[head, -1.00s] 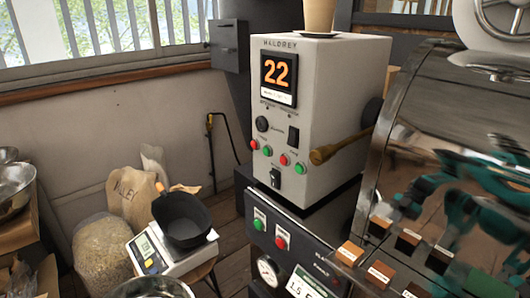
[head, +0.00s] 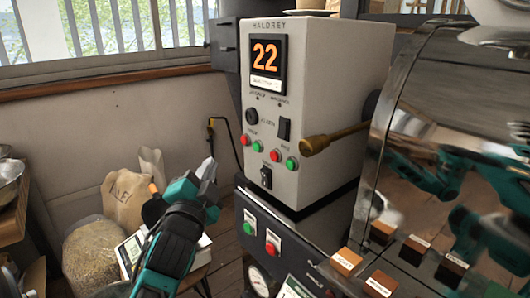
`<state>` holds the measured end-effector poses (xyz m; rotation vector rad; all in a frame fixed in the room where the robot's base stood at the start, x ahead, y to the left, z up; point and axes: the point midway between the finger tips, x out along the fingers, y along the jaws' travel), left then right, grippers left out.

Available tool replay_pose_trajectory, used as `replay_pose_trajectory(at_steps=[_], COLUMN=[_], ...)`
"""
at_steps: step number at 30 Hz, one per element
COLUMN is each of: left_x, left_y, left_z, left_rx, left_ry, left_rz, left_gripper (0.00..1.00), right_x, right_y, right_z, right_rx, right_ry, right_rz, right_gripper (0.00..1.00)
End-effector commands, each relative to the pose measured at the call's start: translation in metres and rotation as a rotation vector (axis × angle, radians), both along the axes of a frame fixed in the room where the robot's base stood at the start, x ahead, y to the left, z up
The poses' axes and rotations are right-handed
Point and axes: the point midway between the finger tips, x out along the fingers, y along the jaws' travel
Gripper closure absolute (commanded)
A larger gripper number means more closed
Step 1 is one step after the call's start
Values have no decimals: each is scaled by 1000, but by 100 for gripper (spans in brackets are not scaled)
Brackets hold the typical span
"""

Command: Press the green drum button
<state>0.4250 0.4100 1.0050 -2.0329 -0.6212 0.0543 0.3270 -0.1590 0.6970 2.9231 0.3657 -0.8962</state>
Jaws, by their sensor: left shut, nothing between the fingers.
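The white control box marked HALDREY (head: 330,110) shows two red-green button pairs under its display. The left pair has a red button (head: 245,140) and a green button (head: 257,146); the right pair has a red button (head: 275,155) and a green button (head: 290,163). A lower dark panel has another green button (head: 249,228) and a red button (head: 270,248). The labels are too small to tell which green one is the drum button. My left gripper (head: 208,168) is shut and empty, left of the box, apart from the buttons. My right gripper is not in view.
A brass-coloured lever (head: 325,141) sticks out at the box's right. The shiny drum housing (head: 455,110) fills the right side, with teal reflections. A scale (head: 130,250) stands behind my left arm, with sacks (head: 124,200) beyond. Wooden-topped switches (head: 347,260) sit in front.

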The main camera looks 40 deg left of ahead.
Motion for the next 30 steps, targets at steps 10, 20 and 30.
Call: replay_pose_trajectory(at_steps=[10,20,30], left_x=[-3,15,61], left_y=[5,0,-14], left_z=[6,4,5], left_rx=[19,16,16], left_ry=[-9,-11,-11], left_rz=[20,19,18], left_gripper=[100,100,100], right_x=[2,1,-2], right_y=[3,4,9], right_z=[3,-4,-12], right_rx=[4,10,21], right_ry=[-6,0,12], right_rz=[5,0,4], right_gripper=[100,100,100])
